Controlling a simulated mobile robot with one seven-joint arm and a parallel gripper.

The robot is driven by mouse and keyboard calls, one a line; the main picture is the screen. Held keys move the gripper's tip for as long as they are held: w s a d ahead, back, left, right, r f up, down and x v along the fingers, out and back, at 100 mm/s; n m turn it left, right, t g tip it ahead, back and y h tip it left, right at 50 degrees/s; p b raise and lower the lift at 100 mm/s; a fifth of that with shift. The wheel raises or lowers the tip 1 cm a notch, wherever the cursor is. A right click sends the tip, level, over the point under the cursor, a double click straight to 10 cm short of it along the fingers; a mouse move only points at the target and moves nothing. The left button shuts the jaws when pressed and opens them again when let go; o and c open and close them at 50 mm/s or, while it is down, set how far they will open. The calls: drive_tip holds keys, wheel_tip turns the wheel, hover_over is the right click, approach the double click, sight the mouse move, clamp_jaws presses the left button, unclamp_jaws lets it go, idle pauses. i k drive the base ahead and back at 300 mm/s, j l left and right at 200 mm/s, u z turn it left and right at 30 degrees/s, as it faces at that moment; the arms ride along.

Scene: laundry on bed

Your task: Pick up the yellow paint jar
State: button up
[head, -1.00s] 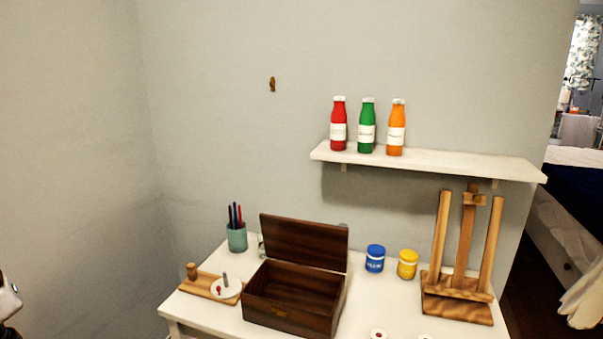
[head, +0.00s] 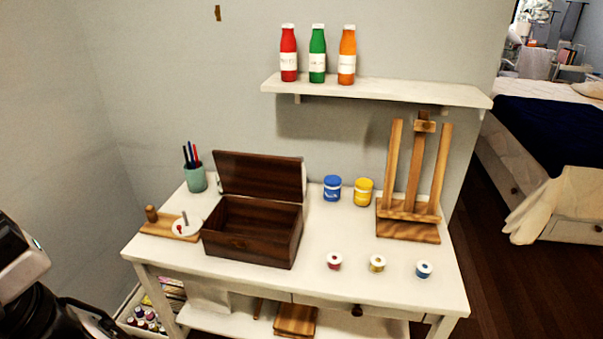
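The yellow paint jar (head: 363,192) stands upright near the back of the white table (head: 330,303). It is between a blue paint jar (head: 332,188) on its left and a wooden easel (head: 411,205) on its right. Nothing covers it. Part of my arm shows at the left edge of the head view, well away from the jar. The gripper fingers are not visible.
An open wooden box (head: 250,230) stands left of the jars. Several small pots, including a red one (head: 334,262), sit near the front edge. A shelf (head: 375,91) with three bottles hangs above. A pen cup (head: 195,179) stands at the back left.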

sight(362, 198)
drive_tip(key=l+z, duration=0.1)
drive_tip(key=z, duration=1.25)
drive_tip(key=i+z, duration=0.35)
drive_tip(key=i, duration=0.15)
drive_tip(key=i+z, duration=0.35)
drive_tip(key=i, duration=0.2)
drive_tip(key=i+u, duration=0.15)
drive_tip(key=i, duration=0.45)
drive_tip(key=i+l+u, duration=0.2)
drive_tip(key=i, duration=0.4)
drive_tip(key=i+j+u, duration=0.1)
drive_tip(key=i+u, duration=0.2)
drive_tip(key=i, duration=0.3)
drive_tip(key=i+u, duration=0.25)
drive_tip(key=i, duration=0.3)
drive_tip(key=i+l+u, duration=0.15)
drive_tip(key=i, duration=1.1)
drive_tip(key=i+u, duration=0.3)
drive_tip(key=i+l+u, duration=0.25)
drive_tip(key=i, duration=0.25)
drive_tip(key=j+u, duration=0.1)
drive_tip(key=u, duration=2.65)
